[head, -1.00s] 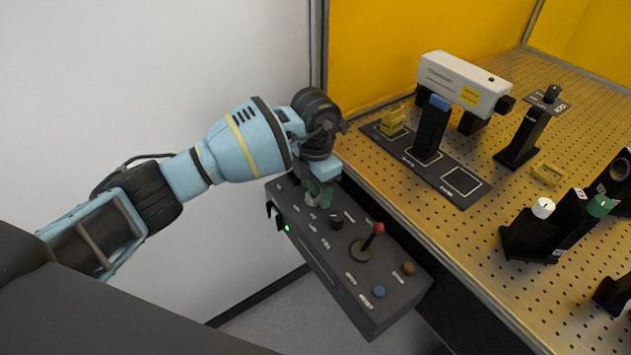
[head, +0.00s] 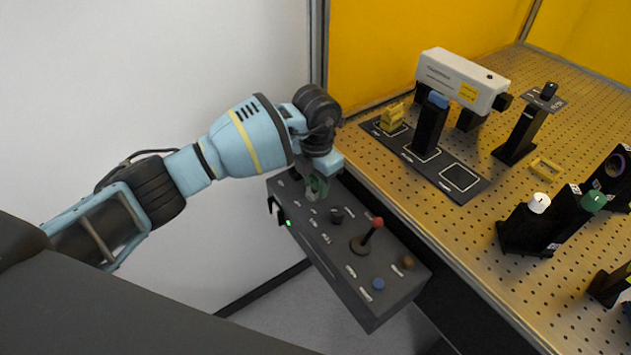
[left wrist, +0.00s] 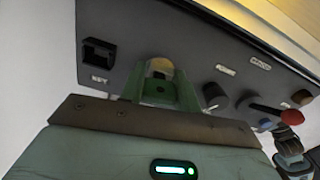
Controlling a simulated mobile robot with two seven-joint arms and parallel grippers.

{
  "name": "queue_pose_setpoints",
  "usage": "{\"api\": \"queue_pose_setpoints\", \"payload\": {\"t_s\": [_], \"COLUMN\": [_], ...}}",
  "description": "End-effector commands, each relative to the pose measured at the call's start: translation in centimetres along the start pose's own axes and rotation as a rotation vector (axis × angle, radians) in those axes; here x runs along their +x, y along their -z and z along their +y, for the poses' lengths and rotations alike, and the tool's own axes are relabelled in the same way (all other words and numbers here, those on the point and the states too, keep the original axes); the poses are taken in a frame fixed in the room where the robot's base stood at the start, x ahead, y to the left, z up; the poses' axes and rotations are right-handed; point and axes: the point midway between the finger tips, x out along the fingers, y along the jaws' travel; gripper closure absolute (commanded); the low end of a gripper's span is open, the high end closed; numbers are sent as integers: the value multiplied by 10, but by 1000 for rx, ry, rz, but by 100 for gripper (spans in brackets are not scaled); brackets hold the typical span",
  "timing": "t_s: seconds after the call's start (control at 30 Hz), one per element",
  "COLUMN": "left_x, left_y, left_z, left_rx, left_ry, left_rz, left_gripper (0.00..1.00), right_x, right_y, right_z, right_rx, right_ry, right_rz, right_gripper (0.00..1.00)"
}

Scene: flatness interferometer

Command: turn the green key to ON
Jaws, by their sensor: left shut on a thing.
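The green key (left wrist: 160,90) is at the far left end of the dark control panel (head: 350,284). My left gripper (head: 316,189) reaches down to that end of the panel and is shut on the key. In the left wrist view the green fingers (left wrist: 160,98) stand on both sides of it, against the panel face. A pale round part with a dark slot shows just beyond. The fingers hide most of the key, and its ON marking cannot be read.
An empty black holder (left wrist: 98,52) labelled KEY sits beside the fingers. The panel also has a black knob (head: 337,215), a red-topped lever (head: 373,232), and blue (head: 378,284) and brown (head: 407,262) buttons. A perforated optical table (head: 440,222) adjoins on the right, bearing instruments.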

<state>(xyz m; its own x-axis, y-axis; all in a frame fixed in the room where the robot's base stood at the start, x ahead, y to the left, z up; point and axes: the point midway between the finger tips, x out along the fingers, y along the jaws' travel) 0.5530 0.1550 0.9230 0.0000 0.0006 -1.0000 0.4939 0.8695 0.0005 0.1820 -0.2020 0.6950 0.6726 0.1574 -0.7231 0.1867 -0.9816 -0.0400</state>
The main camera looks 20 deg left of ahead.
Motion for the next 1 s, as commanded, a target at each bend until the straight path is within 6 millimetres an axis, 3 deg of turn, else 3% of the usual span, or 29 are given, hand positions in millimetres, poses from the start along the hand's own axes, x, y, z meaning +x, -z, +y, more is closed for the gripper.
{"api": "queue_pose_setpoints", "payload": {"t_s": [0.6, 1.0], "left_x": [0, -1], "left_y": [0, 0], "left_z": [0, 2], "left_rx": [-74, -226], "left_ry": [0, -1], "left_rz": [-1, -2], "left_gripper": [89, 89], "right_x": [-1, -4], "right_y": [9, 26], "right_z": [-2, 1], "right_rx": [11, -3], "right_ry": [-2, -5], "right_rz": [17, 47], "right_gripper": [64, 64]}}
